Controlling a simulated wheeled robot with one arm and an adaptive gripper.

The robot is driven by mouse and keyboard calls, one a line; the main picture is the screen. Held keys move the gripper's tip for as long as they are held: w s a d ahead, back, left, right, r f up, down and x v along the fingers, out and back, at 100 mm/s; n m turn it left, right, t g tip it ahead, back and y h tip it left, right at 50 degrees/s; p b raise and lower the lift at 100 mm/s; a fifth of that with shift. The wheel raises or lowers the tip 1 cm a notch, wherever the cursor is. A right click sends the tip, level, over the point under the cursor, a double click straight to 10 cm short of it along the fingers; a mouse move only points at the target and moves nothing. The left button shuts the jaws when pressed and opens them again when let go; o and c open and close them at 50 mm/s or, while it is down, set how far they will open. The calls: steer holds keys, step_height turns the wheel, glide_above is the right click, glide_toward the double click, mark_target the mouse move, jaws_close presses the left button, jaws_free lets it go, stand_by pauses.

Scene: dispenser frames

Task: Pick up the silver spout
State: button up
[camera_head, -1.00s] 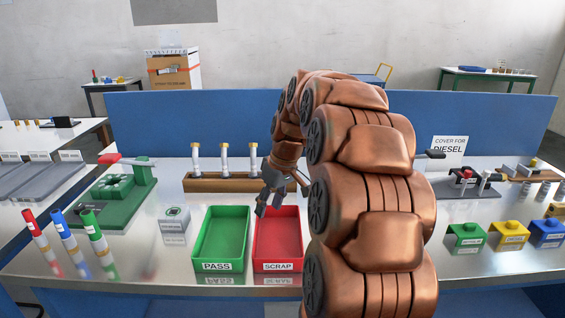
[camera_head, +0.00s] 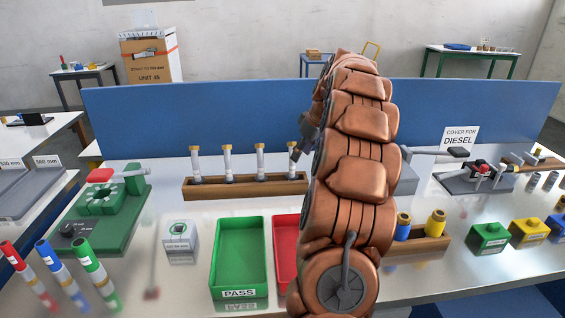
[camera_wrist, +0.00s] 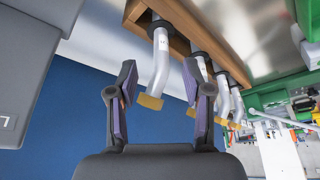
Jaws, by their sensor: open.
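Several silver spouts with yellow ends stand in a wooden rack (camera_head: 225,189) at the back of the bench. The rightmost one showing is the spout (camera_head: 292,162) beside my gripper (camera_head: 302,140), which is partly hidden by my arm. In the wrist view, a bent silver spout (camera_wrist: 161,62) with a yellow tip stands out from the rack (camera_wrist: 183,22). It appears between the two fingers of my open gripper (camera_wrist: 160,78), beyond them; I cannot tell whether they touch. More spouts are to the right, the nearest one partly behind the right finger.
A green PASS tray (camera_head: 239,252) and a partly hidden red tray (camera_head: 286,250) are in front of the rack. A blue panel (camera_head: 215,115) stands behind it. A green fixture (camera_head: 108,200) is at left, and a grey lever device (camera_head: 475,178) at right.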

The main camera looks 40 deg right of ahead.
mark_target(291, 175)
steer(key=shift+x, duration=0.8)
steer(key=shift+w+a+f+p, duration=0.1)
steer(key=shift+w+f+p, duration=0.45)
steer(key=shift+w+f, duration=0.05)
steer(key=p+x, duration=0.1)
steer(key=x, duration=0.3)
steer(key=shift+w+f, duration=0.1)
steer(key=shift+w, duration=0.1)
steer(key=shift+c, duration=0.3)
jaws_close()
